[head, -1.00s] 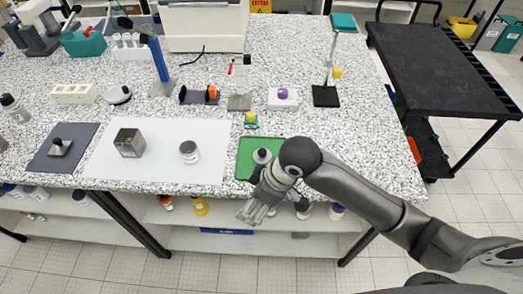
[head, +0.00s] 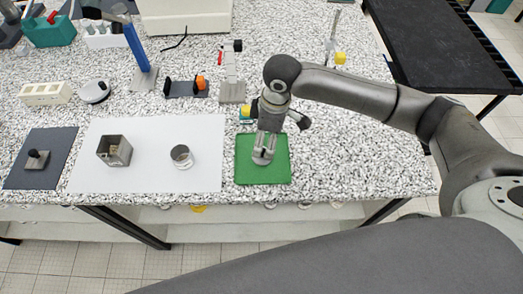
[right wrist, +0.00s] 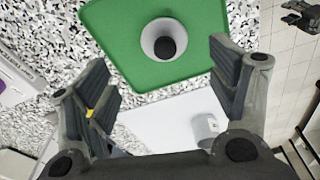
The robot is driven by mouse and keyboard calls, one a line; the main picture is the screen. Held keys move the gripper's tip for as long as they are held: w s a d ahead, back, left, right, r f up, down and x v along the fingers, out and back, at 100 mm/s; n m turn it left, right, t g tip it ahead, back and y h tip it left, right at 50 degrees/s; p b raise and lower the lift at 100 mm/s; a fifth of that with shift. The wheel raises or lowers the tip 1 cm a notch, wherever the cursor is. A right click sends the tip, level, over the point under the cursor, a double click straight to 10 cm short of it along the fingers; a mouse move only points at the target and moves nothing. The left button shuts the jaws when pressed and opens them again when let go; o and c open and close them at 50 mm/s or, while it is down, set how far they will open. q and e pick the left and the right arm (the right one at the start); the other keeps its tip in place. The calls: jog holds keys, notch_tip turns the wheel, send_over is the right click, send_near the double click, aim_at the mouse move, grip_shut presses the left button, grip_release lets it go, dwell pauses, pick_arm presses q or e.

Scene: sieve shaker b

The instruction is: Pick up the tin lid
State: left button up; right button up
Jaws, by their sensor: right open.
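A round grey lid with a black knob (right wrist: 163,42) lies on the green mat (right wrist: 112,22) in the right wrist view. In the head view the lid (head: 262,159) is partly hidden by my right gripper (head: 266,146), which points down over the green mat (head: 250,175). In the right wrist view my right gripper (right wrist: 165,85) is open and empty, with the lid beyond its fingertips, between them in the picture. A second, squarish lid with a black knob (head: 37,159) lies on a dark mat at the left. My left gripper is not in view.
An open square metal tin (head: 114,150) and a round jar (head: 182,157) stand on a white sheet (head: 150,182). A small yellow-and-teal item (head: 246,113) and a stand (head: 231,90) are close behind the green mat. The counter right of the mat is clear.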

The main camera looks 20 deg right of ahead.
aim_at(263, 151)
jog(key=shift+a+f, duration=0.15)
jog(key=shift+f, duration=0.55)
jog(key=f, duration=0.1)
jog(key=f+p, duration=0.1)
jog(key=f, duration=0.1)
jog(key=f+p, duration=0.1)
jog(key=f, duration=0.1)
jog(key=shift+s+a, duration=0.1)
jog(key=shift+a, duration=0.3)
jog(key=shift+f, duration=0.15)
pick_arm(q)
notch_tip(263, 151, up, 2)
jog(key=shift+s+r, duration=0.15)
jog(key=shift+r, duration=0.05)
pick_arm(e)
jog(key=c, duration=0.9)
